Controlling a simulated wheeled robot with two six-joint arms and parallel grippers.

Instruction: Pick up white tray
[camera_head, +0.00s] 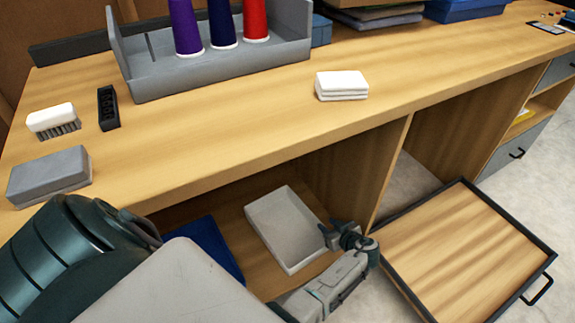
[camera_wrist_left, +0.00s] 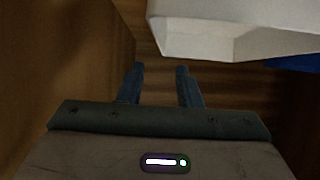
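The white tray (camera_head: 287,228) is shallow, rectangular and empty. It sits on the lower shelf under the workbench. My left gripper (camera_head: 342,237) is beside the tray's right side in the head view. In the left wrist view, its two fingers (camera_wrist_left: 158,85) are apart with nothing between them. The tray (camera_wrist_left: 225,40) shows at the upper right there, off to the side of the fingertips. In the head view I cannot tell whether a finger touches its rim. My right gripper is not in view.
A blue item (camera_head: 207,245) lies left of the tray on the shelf. An upright panel (camera_head: 390,165) stands right of the tray. A pulled-out wooden drawer (camera_head: 455,255) is at the lower right. The bench top (camera_head: 215,135) holds spools, brushes and blocks above.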

